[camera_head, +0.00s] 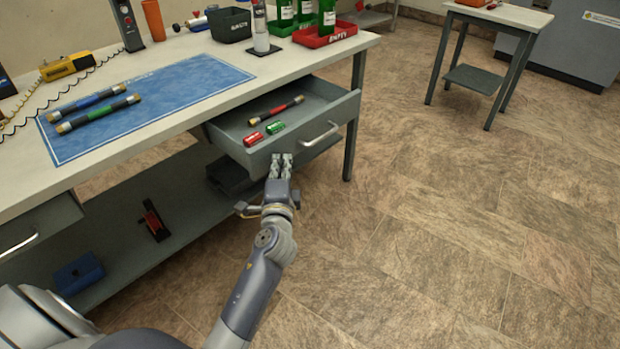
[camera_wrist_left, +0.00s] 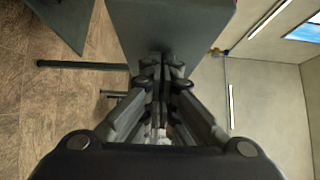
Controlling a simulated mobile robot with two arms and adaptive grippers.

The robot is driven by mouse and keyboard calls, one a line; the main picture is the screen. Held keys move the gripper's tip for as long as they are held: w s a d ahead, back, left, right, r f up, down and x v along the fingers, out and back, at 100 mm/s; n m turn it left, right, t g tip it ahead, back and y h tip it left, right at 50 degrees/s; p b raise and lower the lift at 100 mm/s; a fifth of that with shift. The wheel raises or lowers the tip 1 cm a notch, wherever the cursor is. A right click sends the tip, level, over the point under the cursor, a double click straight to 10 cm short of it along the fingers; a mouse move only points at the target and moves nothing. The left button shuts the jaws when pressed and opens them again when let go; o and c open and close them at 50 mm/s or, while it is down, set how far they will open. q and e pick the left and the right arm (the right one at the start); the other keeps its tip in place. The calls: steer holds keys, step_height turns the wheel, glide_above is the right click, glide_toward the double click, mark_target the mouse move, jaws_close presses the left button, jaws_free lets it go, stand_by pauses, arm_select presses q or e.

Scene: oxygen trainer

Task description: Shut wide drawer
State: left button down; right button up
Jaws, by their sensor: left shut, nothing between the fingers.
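The wide grey drawer (camera_head: 303,142) under the right end of the workbench is pulled out. It holds a red-and-gold rod, a red cylinder and a green cylinder. In the left wrist view the shut fingers (camera_wrist_left: 163,62) point at a grey panel (camera_wrist_left: 165,25), which looks like the drawer front. Whether they touch it I cannot tell. My right gripper is not in view.
The workbench (camera_head: 200,125) carries a blue mat (camera_head: 185,90) with rods on it, a red tray (camera_head: 325,38) and a black bin (camera_head: 229,24). Another drawer (camera_head: 38,222) is at the left. A small table (camera_head: 510,15) stands back right. The floor to the right is clear.

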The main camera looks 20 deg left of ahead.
arm_select(q)
steer(key=w+a, duration=0.1)
steer(key=a, duration=0.2)
steer(key=w+a, duration=0.1)
steer(key=a, duration=0.2)
steer(key=w+a, duration=0.1)
steer(key=a, duration=0.2)
steer(key=shift+w+a+p, duration=0.1)
steer(key=shift+a+p, duration=0.1)
steer(key=shift+p, duration=0.2)
glide_toward(233, 130)
steer(key=w+r, duration=0.1)
steer(key=w, duration=0.1)
steer(key=w+r, duration=0.2)
steer(key=shift+w+d+r, duration=0.15)
steer(key=shift+w+d, duration=0.05)
steer(key=shift+w, duration=0.1)
steer(key=shift+w+a, duration=0.15)
steer(key=shift+a, duration=0.25)
steer(key=shift+r, duration=0.15)
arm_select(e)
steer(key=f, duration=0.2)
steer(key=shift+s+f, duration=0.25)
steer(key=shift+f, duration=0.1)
arm_select(q)
steer(key=shift+a, duration=0.15)
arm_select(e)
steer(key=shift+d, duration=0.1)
